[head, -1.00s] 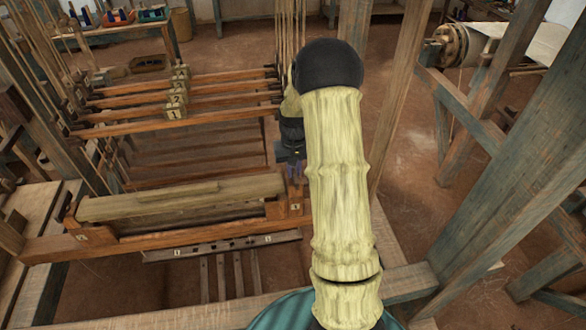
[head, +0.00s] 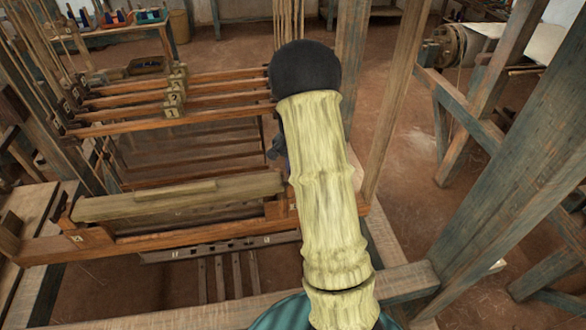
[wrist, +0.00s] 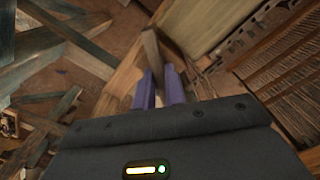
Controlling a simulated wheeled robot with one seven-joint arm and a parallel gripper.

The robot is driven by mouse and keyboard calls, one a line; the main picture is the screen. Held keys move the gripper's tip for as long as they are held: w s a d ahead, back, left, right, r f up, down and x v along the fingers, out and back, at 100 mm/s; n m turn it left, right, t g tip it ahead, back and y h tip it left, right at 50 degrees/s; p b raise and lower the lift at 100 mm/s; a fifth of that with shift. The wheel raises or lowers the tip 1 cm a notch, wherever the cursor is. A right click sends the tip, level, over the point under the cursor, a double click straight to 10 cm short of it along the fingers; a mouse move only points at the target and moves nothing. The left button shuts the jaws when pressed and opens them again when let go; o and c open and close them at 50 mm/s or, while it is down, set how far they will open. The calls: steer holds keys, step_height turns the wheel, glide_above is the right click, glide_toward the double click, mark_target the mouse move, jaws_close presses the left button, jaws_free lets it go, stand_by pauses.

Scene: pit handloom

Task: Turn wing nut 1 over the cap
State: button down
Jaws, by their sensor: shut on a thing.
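In the wrist view, my gripper (wrist: 159,88) has its two purple fingers closed in on a small grey-brown wooden piece (wrist: 151,48), which I take to be wing nut 1. Its far end sticks out past the fingertips; its lower part is hidden between them. The cap seems to be the long pale beam (head: 170,202) across the front of the loom frame in the head view. In that view, my arm hides the fingers, the wing nut and the beam's right end. Whether the wing nut lies over the cap cannot be told.
Orange-brown bars with numbered blocks (head: 172,98) lie behind the beam. A lower bar with small tags (head: 215,248) runs in front. Loom posts (head: 510,150) stand close on the right. Hanging cords (head: 288,20) drop behind my arm. Open floor shows at the back.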

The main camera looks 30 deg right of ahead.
steer(key=m+p, duration=0.1)
steer(key=m, duration=0.5)
steer(key=shift+r, duration=0.15)
steer(key=m+p, duration=0.1)
steer(key=m, duration=0.3)
steer(key=shift+w+m, duration=0.1)
steer(key=shift+m, duration=0.2)
steer(key=shift+w+a, duration=0.1)
steer(key=c, duration=1.6)
jaws_free()
steer(key=shift+o, duration=0.7)
steer(key=shift+s, duration=0.25)
